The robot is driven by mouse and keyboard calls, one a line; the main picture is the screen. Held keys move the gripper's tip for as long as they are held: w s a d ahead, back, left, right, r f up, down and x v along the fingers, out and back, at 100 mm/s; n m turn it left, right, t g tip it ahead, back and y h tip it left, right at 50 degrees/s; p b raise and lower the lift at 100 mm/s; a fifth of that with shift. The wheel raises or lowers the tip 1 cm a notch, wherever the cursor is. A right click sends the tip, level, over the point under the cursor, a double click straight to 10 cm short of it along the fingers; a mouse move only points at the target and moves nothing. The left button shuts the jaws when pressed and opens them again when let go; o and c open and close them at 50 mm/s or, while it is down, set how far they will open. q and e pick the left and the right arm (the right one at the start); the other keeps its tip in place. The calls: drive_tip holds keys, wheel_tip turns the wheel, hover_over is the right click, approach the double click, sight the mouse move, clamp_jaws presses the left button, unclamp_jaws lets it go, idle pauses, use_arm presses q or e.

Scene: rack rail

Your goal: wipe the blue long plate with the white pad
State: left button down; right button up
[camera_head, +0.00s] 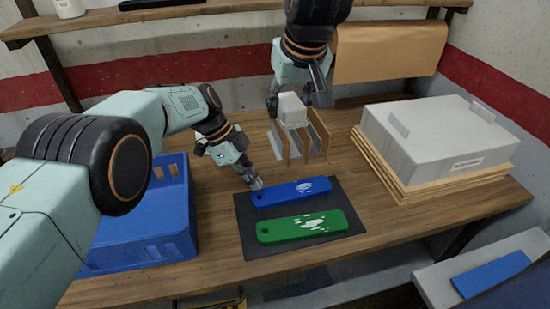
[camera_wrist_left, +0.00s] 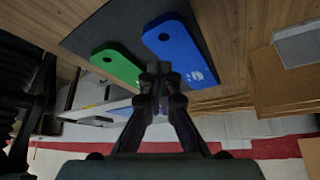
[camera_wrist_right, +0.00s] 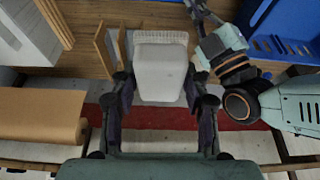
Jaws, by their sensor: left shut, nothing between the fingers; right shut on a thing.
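The blue long plate (camera_head: 290,191) lies on a dark mat (camera_head: 243,236), with white smears near its right end. It also shows in the left wrist view (camera_wrist_left: 174,45). My left gripper (camera_head: 256,184) is shut and empty at the plate's left end; I cannot tell whether it touches the plate. In its wrist view, the fingertips (camera_wrist_left: 160,72) are together in front of the plate. My right gripper (camera_wrist_right: 160,90) is shut on the white pad (camera_wrist_right: 160,68). The pad (camera_head: 291,110) is held high, in front of the wooden rack as seen in the head view.
A green long plate (camera_head: 290,228) with white smears lies in front of the blue one. A blue crate (camera_head: 140,240) stands at left. A wooden rack (camera_head: 318,135) stands behind the mat. A grey box (camera_head: 440,135) on cardboard sits at right. Bare table lies right of the mat.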

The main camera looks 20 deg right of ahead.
use_arm(q)
drive_tip(key=shift+r+p, duration=0.7)
drive_tip(key=shift+r, duration=0.25)
drive_tip(key=v, duration=1.2)
